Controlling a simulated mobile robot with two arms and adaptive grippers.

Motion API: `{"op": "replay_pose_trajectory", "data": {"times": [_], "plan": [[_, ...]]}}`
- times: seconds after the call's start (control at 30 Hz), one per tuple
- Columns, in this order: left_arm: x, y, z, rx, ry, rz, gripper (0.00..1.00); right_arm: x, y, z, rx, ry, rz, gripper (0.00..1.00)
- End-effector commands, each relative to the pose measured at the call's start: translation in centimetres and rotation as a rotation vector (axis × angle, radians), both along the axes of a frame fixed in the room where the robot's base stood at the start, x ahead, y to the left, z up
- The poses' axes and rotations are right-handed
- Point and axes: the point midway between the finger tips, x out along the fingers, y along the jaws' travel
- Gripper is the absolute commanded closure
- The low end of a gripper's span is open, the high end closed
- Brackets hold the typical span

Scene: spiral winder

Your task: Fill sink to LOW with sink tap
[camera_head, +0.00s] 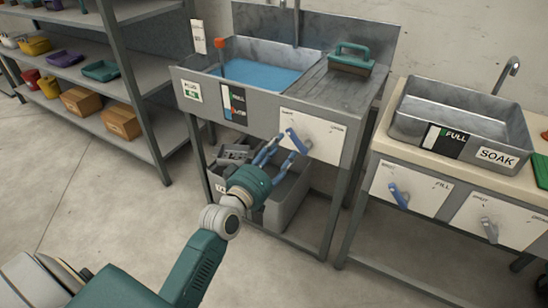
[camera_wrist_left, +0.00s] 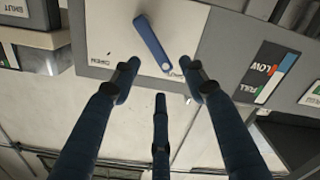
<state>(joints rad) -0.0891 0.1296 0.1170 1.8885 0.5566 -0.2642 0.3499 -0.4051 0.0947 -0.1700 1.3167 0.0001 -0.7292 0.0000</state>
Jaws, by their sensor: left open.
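The left sink (camera_head: 340,95) is a grey metal basin holding blue water (camera_head: 262,75), under a wall tap (camera_head: 296,22). Its front gauge (camera_head: 234,104) has a black label and a coloured strip; it also shows in the wrist view (camera_wrist_left: 270,72), with LOW and FULL lettering. Contact cannot be told.
A green-handled brush (camera_head: 351,58) lies on the drainboard. A grey bin (camera_head: 290,200) sits below. Shelves (camera_head: 155,70) stand left. The front floor is clear.

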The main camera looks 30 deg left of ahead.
Motion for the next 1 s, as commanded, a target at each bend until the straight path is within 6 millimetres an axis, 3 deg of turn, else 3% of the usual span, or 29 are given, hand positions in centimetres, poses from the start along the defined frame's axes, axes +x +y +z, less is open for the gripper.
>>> {"op": "replay_pose_trajectory", "data": {"times": [0.1, 0.3, 1.0], "plan": [[-2.1, 0.1, -0.1, 0.0, 0.003, 0.0, 0.56, 0.0, 0.0, 0.0, 0.0, 0.0, 0.0, 0.6], [-3.7, 0.1, -0.1, 0.0, 0.001, 0.0, 0.56, 0.0, 0.0, 0.0, -0.001, 0.0, 0.0, 0.6], [-3.7, 0.2, 0.0, 0.0, 0.0, 0.0, 0.56, 0.0, -0.1, 0.0, -0.001, 0.0, 0.001, 0.6]]}}
